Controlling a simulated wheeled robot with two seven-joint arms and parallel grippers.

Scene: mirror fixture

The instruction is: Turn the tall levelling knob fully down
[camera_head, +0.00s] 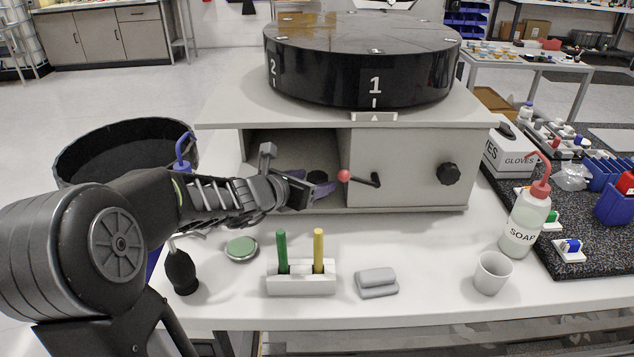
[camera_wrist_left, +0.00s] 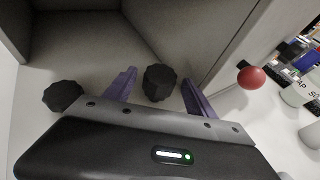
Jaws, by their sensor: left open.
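The fixture (camera_head: 405,190) is a grey box with an open compartment at its left and a black drum on top. Two dark lobed knobs stand in the compartment in the left wrist view. One knob (camera_wrist_left: 159,82) is between my left gripper's fingers and also shows in the head view (camera_head: 317,176). The other knob (camera_wrist_left: 63,96) is outside the fingers, to the left. I cannot tell for sure which is taller. My left gripper (camera_head: 311,186) reaches into the compartment, its purple fingers (camera_wrist_left: 159,90) open on both sides of the first knob, with gaps visible. My right gripper is not in view.
A red-balled crank (camera_head: 344,176) sticks out just right of my gripper; its ball also shows in the left wrist view (camera_wrist_left: 251,77). A black knob (camera_head: 448,174) is farther right.

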